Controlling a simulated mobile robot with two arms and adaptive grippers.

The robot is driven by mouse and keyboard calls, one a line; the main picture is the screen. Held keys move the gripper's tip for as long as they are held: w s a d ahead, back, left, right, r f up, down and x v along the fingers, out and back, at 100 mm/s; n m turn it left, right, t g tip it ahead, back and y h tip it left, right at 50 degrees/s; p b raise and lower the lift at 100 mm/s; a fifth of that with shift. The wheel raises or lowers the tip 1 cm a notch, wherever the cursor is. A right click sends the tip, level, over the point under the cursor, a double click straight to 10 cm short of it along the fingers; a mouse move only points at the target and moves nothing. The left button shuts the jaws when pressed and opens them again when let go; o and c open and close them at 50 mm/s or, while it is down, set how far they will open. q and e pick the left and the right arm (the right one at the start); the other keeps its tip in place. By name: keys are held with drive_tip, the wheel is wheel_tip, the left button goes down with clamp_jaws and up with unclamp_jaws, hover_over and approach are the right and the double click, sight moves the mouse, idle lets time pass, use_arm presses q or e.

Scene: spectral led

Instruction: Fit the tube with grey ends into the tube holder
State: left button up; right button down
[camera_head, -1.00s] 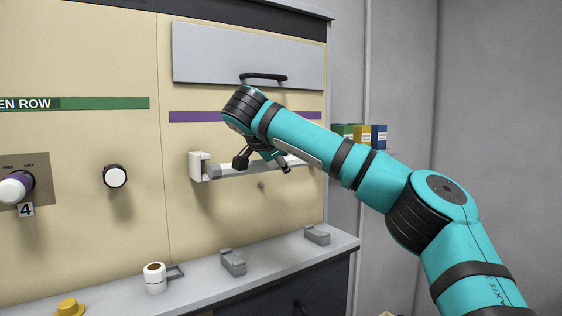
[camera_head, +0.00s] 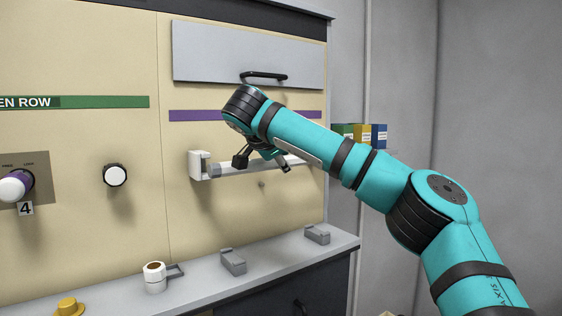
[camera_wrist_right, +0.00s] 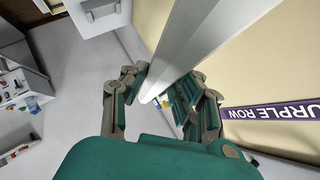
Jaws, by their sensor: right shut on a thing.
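The tube with grey ends (camera_head: 228,169) lies nearly level under the purple stripe, in front of the panel. Its left grey end (camera_head: 214,170) is at the white bracket of the tube holder (camera_head: 197,157); I cannot tell whether it is seated or only in front. My right gripper (camera_head: 262,165) is shut on the tube around its middle. In the right wrist view the white tube (camera_wrist_right: 205,40) runs up from between the fingers of my right gripper (camera_wrist_right: 160,98). The tube's right end and that side of the holder are hidden by my arm. My left gripper is not in view.
A grey cabinet door (camera_head: 215,55) with a black handle is above. A round knob (camera_head: 115,176) is to the left. Coloured boxes (camera_head: 360,134) stand behind my arm.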

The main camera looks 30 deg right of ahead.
idle(0.8)
drive_tip(key=shift+w+r+p, duration=0.1)
drive_tip(key=shift+w+p, duration=0.05)
drive_tip(key=shift+p, duration=0.15)
drive_tip(key=shift+w+p, duration=0.65)
drive_tip(key=shift+p, duration=0.1)
drive_tip(key=shift+w+a, duration=0.1)
drive_tip(key=shift+w, duration=0.65)
drive_tip(key=shift+w, duration=0.15)
drive_tip(key=shift+w+a, duration=0.1)
drive_tip(key=shift+w, duration=1.05)
